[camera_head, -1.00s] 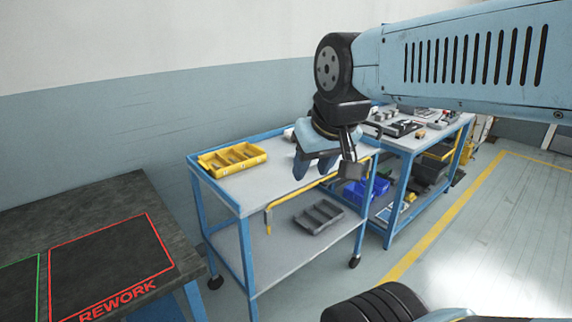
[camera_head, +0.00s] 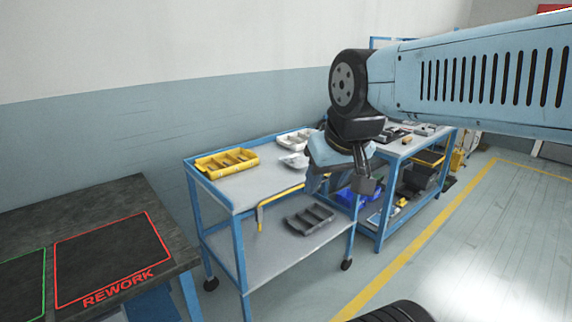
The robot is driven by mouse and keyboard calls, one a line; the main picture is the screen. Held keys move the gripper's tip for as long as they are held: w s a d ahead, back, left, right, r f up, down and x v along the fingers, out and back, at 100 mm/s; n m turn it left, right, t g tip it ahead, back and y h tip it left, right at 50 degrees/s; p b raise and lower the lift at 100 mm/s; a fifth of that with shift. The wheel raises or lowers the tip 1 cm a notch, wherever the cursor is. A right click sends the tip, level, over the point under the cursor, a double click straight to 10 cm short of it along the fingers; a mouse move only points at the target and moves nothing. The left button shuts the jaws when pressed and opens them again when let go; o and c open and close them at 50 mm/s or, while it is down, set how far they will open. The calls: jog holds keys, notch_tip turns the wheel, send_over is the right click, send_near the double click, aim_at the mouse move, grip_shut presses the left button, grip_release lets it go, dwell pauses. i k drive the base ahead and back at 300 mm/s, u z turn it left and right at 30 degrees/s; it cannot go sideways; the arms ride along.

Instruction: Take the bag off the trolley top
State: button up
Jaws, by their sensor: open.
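The trolley (camera_head: 235,195) is blue-framed with a grey top and a lower shelf. A small whitish, crumpled-looking thing (camera_head: 293,160), likely the bag, lies on its top near the right end; it is too small to make out well. My gripper (camera_head: 341,183) is open and empty, pointing down. In the picture it is right of the bag, over the trolley's right end. Its height above the top is hard to judge. My gripper hides the trolley's right corner.
A yellow divided tray (camera_head: 226,162) and a white tray (camera_head: 296,139) stand on the trolley top. A grey divided tray (camera_head: 309,219) lies on the lower shelf. A workbench (camera_head: 400,147) with parts stands behind right. A dark table with a REWORK square (camera_head: 112,258) is left.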

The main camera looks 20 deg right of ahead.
aim_at(296, 162)
jog(key=z, duration=0.1)
jog(key=i, duration=0.95)
jog(key=u, duration=0.1)
